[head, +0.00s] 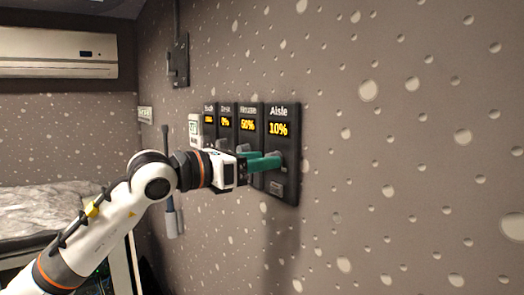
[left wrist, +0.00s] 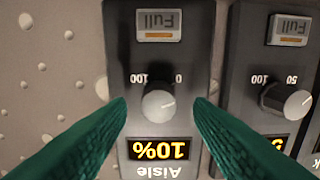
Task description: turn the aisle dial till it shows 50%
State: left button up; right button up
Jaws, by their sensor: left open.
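The aisle panel (head: 283,130) is the nearest and rightmost of a row of dark panels on the wall. Its orange display (head: 278,129) reads 10%. In the left wrist view the panel appears upside down, with its pale grey round dial (left wrist: 158,104) near the middle. My left gripper (head: 270,162) has green fingers and reaches the lower part of the aisle panel. In the left wrist view its fingers (left wrist: 160,115) are open, one on each side of the dial, with gaps between them and it. My right gripper is not in view.
A neighbouring panel (head: 248,125) reading 50% sits just left, with its own dial (left wrist: 286,100) close to one finger in the left wrist view. More panels continue farther left. An air conditioner (head: 58,53) hangs on the far wall. The wall right of the panels is free.

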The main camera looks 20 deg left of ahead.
pick_arm(q)
jog(key=shift+w+d, duration=0.35)
jog(key=shift+w, duration=0.05)
jog(key=c, duration=1)
